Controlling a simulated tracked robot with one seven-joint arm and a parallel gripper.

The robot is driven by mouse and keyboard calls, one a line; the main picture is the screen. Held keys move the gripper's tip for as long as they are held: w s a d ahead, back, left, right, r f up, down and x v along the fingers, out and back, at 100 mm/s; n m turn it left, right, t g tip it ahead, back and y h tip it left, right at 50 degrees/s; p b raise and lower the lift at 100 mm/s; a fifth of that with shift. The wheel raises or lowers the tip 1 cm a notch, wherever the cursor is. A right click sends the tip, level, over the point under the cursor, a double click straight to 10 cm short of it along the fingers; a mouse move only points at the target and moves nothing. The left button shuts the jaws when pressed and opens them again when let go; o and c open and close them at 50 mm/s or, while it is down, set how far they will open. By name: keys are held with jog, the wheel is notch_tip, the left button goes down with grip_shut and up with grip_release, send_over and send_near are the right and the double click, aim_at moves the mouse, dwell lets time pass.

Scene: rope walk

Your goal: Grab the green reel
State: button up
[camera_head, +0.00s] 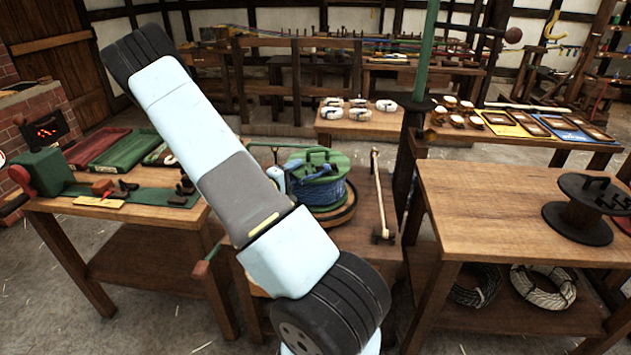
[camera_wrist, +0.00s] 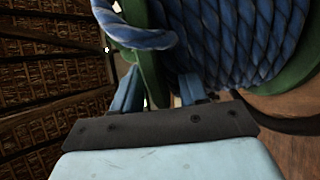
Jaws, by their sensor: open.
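The green reel (camera_head: 338,162), wound with blue rope, stands on a small wooden table behind my arm. It has a green handle on top. In the wrist view its green flange (camera_wrist: 146,62) and blue rope (camera_wrist: 240,40) fill the upper part, close beyond my gripper (camera_wrist: 158,90). The two blue fingers are apart, and a strip of green flange shows between them. I cannot tell whether they touch it. A loose rope end (camera_wrist: 140,36) hangs over the flange. In the head view, part of my gripper (camera_head: 278,178) shows at the reel's left side; my arm hides the rest.
A wooden table (camera_head: 500,205) on the right holds a dark reel (camera_head: 585,208), with rope coils (camera_head: 545,290) below. A dark post with a green pole (camera_head: 427,45) stands right of the reel. A left bench (camera_head: 110,212) holds tools. A small wooden bar (camera_head: 380,195) lies beside the reel.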

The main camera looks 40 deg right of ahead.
jog(key=shift+d, duration=0.2)
jog(key=shift+c, duration=0.3)
grip_shut()
jog(key=shift+f, duration=0.1)
dwell(0.9)
